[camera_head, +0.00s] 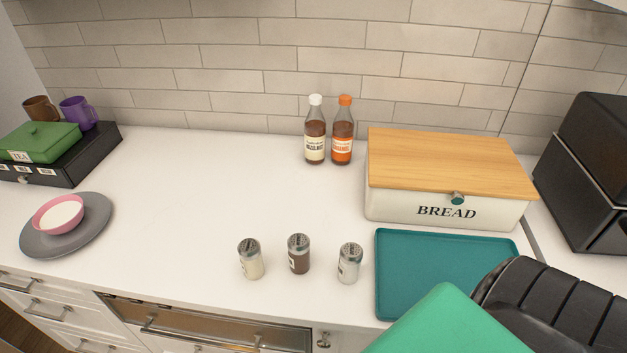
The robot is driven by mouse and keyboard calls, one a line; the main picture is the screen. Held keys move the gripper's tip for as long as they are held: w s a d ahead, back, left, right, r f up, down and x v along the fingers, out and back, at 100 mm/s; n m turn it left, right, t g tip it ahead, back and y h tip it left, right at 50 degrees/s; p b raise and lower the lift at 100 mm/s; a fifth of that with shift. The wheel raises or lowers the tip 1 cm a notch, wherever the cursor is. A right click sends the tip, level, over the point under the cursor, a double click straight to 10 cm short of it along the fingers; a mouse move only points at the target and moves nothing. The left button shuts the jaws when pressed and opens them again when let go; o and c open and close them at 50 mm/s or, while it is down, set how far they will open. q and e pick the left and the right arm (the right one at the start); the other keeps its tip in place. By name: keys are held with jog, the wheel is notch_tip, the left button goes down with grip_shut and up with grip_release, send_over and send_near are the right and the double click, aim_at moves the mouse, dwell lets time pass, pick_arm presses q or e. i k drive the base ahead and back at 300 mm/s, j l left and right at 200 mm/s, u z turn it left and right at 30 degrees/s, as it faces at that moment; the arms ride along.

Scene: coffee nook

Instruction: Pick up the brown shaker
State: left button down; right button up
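The brown shaker (299,254) stands upright near the front of the white counter (190,200). It has a metal perforated lid, dark brown contents and a small pale label at its left side. It is the middle of three shakers. A cream shaker (250,259) stands to its left and a white shaker (349,263) to its right, both apart from it.
A teal tray (440,260) lies right of the shakers, partly covered by a green and black shape at lower right. Behind are a bread box (440,205) and two syrup bottles (316,130) (342,132). A pink bowl (57,214) sits on a grey plate (92,230) at left.

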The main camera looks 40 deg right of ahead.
aim_at(299, 244)
jog(key=z, duration=1)
